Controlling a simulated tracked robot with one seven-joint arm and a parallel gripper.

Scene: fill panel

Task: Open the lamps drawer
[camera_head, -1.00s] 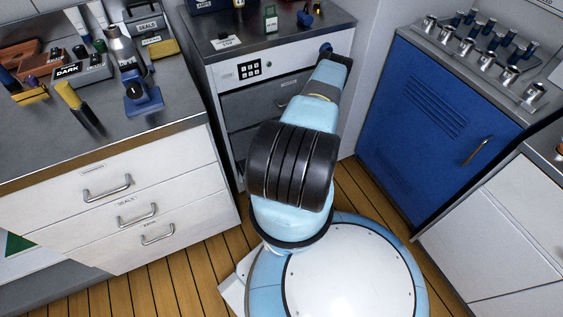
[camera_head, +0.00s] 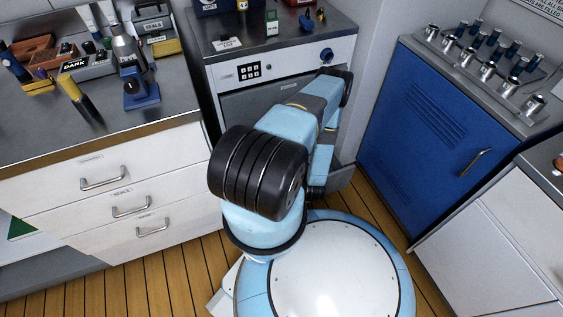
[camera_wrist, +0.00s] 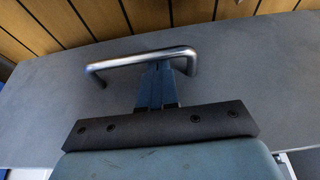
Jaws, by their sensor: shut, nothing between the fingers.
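In the wrist view a bent metal bar handle (camera_wrist: 130,61) stands on a flat grey front (camera_wrist: 50,110). My gripper (camera_wrist: 162,72) is shut and empty, its fingertips at the bar near its right end; whether they touch it or reach behind it I cannot tell. In the head view my arm covers much of the middle cabinet, whose upper grey drawer front (camera_head: 240,107) shows to its left, and my gripper is hidden. No label reading lamps is legible, so I cannot tell which drawer that is.
White drawers (camera_head: 150,190), one labelled SEALS, stand shut at left under a cluttered counter (camera_head: 30,130). A blue cabinet (camera_head: 410,140) stands right of the middle cabinet, with white cabinets (camera_head: 500,225) nearer. Plank floor (camera_head: 175,275) is free between them.

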